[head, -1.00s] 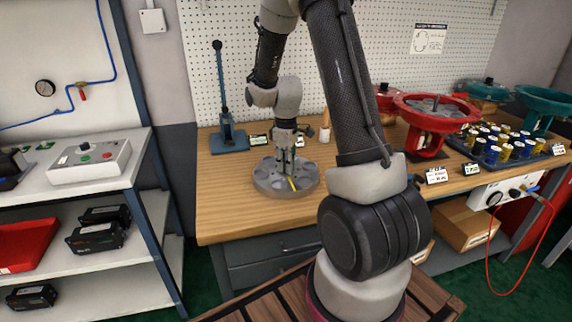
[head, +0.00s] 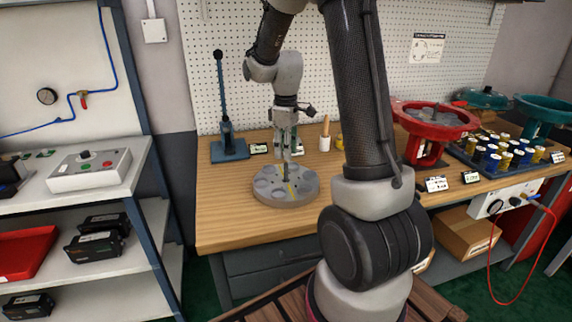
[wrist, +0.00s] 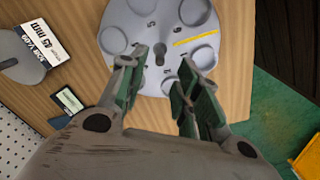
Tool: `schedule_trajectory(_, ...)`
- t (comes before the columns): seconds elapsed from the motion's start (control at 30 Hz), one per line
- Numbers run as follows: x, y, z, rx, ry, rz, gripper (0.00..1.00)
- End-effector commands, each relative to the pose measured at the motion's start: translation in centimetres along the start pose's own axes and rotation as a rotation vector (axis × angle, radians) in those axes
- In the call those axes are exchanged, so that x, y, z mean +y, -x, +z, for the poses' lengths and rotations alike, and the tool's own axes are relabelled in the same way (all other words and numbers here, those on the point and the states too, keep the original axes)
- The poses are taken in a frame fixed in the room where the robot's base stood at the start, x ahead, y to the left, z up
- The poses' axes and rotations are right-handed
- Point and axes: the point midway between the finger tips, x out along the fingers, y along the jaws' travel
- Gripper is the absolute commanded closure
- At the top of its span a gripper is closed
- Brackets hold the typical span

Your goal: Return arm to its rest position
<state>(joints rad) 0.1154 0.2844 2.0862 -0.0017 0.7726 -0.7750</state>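My gripper (head: 287,156) hangs pointing down from my arm, just above the round grey fixture plate (head: 268,192) on the wooden bench. In the wrist view my gripper (wrist: 160,88) has its two green-padded fingers apart with nothing between them. The fixture plate (wrist: 122,40) lies beyond the fingertips there, showing round pockets, numbers, a central hole and a yellow stripe. The pockets that show in the wrist view look empty.
A blue lever press (head: 228,145) stands behind the plate at left. A red round hopper (head: 428,125) and a tray of blue and yellow cylinders (head: 462,155) are at right. The bench front (head: 225,225) is clear. A shelf with a control box (head: 90,165) is at left.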

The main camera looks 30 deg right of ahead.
Motion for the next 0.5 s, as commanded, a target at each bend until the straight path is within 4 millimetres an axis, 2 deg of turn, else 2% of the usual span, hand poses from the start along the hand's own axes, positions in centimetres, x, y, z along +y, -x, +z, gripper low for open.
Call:
schedule_trajectory(0.1,0.1,1.8,-0.1,0.002,0.0,0.002,0.67)
schedule_trajectory(0.2,0.0,2.6,0.0,0.001,0.0,0.001,0.67)
schedule_trajectory(0.5,0.0,2.9,0.0,0.0,0.0,0.0,0.67)
